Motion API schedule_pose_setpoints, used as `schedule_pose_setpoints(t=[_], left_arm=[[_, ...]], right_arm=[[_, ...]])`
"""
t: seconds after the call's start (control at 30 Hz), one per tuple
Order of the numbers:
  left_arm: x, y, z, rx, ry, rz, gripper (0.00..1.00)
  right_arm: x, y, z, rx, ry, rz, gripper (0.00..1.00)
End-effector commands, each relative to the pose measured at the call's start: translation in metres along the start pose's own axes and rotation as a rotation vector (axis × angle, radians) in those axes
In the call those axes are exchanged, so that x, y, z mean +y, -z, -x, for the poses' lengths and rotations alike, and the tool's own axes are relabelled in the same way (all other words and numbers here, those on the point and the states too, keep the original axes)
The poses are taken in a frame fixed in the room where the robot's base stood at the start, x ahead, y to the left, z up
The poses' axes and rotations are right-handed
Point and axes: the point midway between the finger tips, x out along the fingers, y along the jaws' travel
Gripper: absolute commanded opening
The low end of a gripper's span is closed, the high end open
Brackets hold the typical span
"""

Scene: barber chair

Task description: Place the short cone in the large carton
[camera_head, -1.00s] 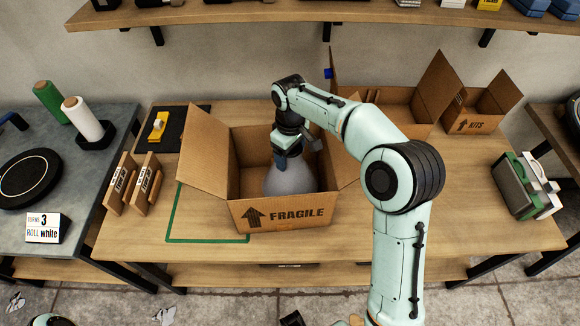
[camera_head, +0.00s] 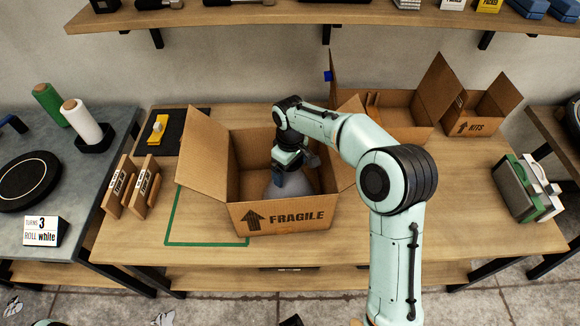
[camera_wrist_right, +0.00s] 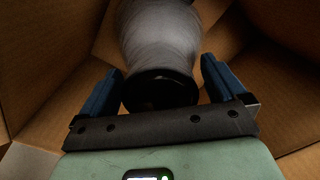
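The large carton (camera_head: 230,213), marked FRAGILE, stands open on the wooden table. The short cone (camera_head: 290,183) is grey and sits low inside it, its lower part hidden by the front wall. My right gripper (camera_head: 295,170) reaches down into the carton from above. In the right wrist view, the cone (camera_wrist_right: 160,35) lies between the blue fingers of the right gripper (camera_wrist_right: 162,75), its black-rimmed end close to the palm. I cannot tell whether the cone touches the carton floor. My left gripper is not in view.
Behind on the right stand another open carton (camera_head: 400,122) and a smaller KITS carton (camera_head: 478,128).

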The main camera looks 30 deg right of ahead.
Motion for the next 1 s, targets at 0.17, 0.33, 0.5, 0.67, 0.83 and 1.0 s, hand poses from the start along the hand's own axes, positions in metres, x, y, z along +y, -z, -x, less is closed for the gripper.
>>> schedule_pose_setpoints(t=[0.17, 0.33, 0.5, 0.67, 0.83, 1.0], left_arm=[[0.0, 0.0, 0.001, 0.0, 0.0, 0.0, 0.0], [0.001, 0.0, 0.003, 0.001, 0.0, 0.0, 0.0], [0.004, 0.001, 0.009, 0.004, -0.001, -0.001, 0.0], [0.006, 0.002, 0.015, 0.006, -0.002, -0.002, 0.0], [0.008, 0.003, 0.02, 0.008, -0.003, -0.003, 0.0], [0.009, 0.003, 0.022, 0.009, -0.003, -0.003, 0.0]], right_arm=[[0.0, 0.0, 0.002, 0.001, 0.0, 0.0, 0.98], [0.001, 0.001, 0.02, 0.005, -0.002, 0.0, 0.98], [0.0, 0.001, 0.056, 0.006, -0.001, 0.001, 0.98], [0.0, 0.001, 0.09, 0.005, -0.001, 0.0, 0.98], [0.0, 0.001, 0.113, 0.003, 0.0, 0.0, 0.98], [0.0, 0.0, 0.122, 0.001, 0.0, 0.0, 0.98]])
